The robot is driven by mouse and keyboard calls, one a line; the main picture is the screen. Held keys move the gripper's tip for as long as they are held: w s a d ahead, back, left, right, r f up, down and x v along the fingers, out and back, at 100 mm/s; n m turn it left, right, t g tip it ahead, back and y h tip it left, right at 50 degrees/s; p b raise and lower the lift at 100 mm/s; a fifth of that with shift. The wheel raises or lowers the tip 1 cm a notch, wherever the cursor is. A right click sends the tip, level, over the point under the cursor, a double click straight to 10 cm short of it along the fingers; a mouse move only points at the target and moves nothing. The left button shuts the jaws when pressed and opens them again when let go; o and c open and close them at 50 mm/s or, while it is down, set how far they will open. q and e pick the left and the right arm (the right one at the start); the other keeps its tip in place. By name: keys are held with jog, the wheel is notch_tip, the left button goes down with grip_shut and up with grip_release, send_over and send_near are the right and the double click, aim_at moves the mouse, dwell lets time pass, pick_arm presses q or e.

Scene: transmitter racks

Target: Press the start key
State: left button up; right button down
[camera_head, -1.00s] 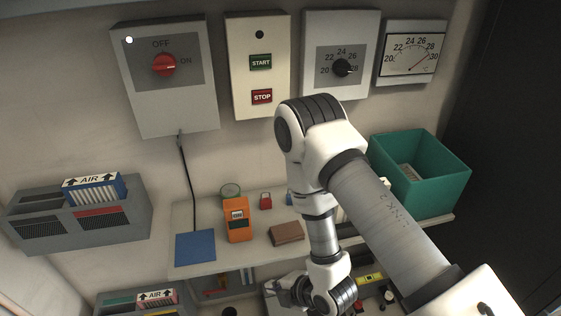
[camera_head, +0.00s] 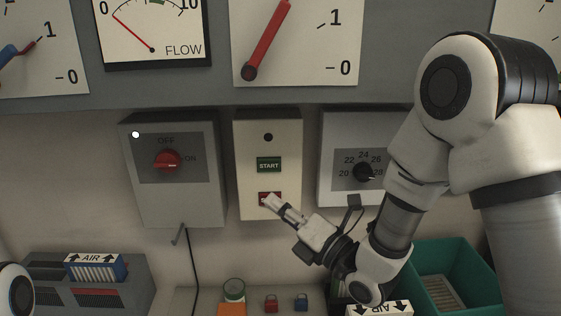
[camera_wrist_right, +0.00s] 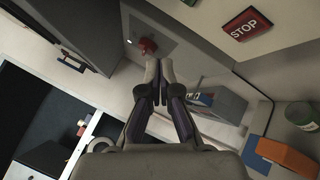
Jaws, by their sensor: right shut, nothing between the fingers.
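The green START key (camera_head: 269,165) is on the cream wall box (camera_head: 285,133), below a dark round lamp. The red STOP key (camera_head: 264,196) sits under it and is partly covered by my right gripper; it shows whole in the right wrist view (camera_wrist_right: 247,24). My right gripper (camera_head: 270,200) is shut and empty, its tips in front of the STOP key and below the START key in the head view. I cannot tell whether the tips touch the box. In the right wrist view the closed fingers (camera_wrist_right: 159,70) point up the picture. Only a small piece of my left arm shows.
A grey box with a red OFF/ON knob (camera_head: 167,160) is left of the cream box. A box with a black dial (camera_head: 364,172) is right of it. Large gauges (camera_head: 298,40) hang above. Below are a grey filter holder (camera_head: 40,268), a shelf with small items and a green bin (camera_head: 431,250).

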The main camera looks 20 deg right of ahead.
aim_at(269, 165)
pick_arm(q)
jog(key=shift+s+a+r+p, duration=0.1)
jog(key=shift+a+r+p, duration=0.1)
jog(key=shift+r+p, duration=0.4)
jog(key=shift+a+r+p, duration=0.15)
jog(key=shift+r+p, duration=0.35)
jog(key=shift+r, duration=0.05)
pick_arm(e)
jog(key=shift+w+d+r, duration=0.25)
jog(key=shift+w+r, duration=0.05)
jog(key=shift+w, duration=1.05)
jog(key=shift+w+d+r, duration=0.2)
jog(key=shift+w+r, duration=0.15)
jog(key=shift+w, duration=1)
jog(key=shift+w+d+r, duration=0.25)
jog(key=shift+w+r, duration=0.05)
jog(key=shift+w, duration=1.05)
pick_arm(q)
jog(key=shift+f, duration=0.1)
pick_arm(e)
jog(key=shift+w+d+b, duration=0.15)
jog(key=shift+w+b, duration=0.15)
jog(key=shift+b, duration=0.15)
pick_arm(q)
jog(key=shift+f, duration=0.35)
pick_arm(e)
jog(key=shift+w, duration=0.1)
